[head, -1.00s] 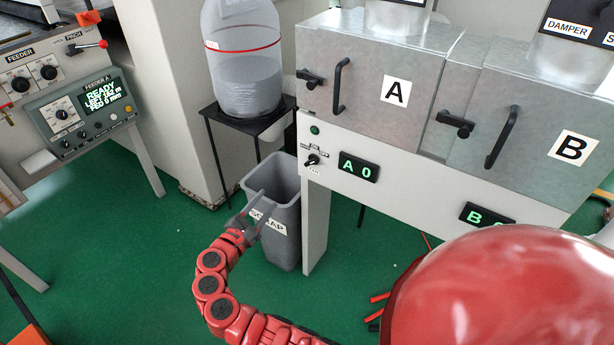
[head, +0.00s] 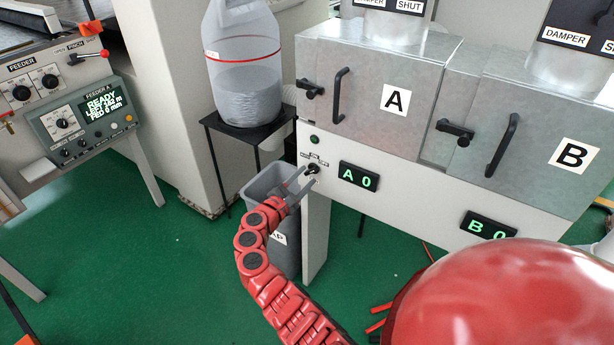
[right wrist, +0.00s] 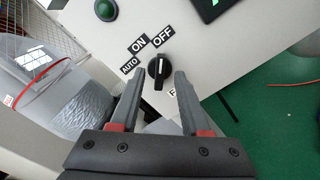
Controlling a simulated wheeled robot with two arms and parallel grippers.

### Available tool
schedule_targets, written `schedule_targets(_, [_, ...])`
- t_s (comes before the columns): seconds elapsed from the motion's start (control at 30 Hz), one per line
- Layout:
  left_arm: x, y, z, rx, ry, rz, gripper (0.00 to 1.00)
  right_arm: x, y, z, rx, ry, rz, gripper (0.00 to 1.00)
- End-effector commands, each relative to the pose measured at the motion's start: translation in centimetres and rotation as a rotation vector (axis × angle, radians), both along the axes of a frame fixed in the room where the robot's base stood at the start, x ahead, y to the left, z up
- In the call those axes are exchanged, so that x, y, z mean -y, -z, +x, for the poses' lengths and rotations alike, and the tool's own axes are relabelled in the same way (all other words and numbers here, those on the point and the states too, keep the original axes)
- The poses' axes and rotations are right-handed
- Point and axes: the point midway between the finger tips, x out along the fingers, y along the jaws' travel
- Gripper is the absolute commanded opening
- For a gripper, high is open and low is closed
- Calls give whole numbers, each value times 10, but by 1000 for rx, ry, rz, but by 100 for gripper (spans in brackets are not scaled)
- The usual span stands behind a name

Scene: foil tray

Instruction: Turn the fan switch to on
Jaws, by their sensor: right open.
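The fan switch (head: 313,168) is a black knob on the white panel below oven door A. In the right wrist view the knob (right wrist: 158,69) has a white line, and AUTO, ON and OFF labels sit around its upper side. The line appears to point to OFF. My right gripper (head: 305,179) is open, its fingertips close to the switch. In the right wrist view the fingers (right wrist: 160,76) lie one on each side of the knob, with gaps; I cannot tell whether they reach its depth. My left gripper is out of view.
A green button (head: 315,139) is above the switch and the A 0 display (head: 359,176) is to its right. The grey scrap bin (head: 262,184) stands below, behind my arm. A clear bottle (head: 242,70) stands on a black stand to the left. Door handles project above.

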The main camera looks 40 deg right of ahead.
Motion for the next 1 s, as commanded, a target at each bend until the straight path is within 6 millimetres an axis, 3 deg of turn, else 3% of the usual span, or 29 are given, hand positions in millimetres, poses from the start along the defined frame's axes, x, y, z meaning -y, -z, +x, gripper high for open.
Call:
schedule_targets(0.2, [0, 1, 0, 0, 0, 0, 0, 14, 1, 6, -1, -3, 1, 46])
schedule_targets(0.47, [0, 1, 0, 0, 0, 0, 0, 15, 1, 7, -1, -3, 1, 46])
schedule_targets(0.73, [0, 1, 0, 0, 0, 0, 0, 15, 1, 7, -1, -3, 1, 0])
schedule_targets(1.0, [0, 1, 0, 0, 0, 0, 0, 15, 1, 7, -1, -3, 1, 0])
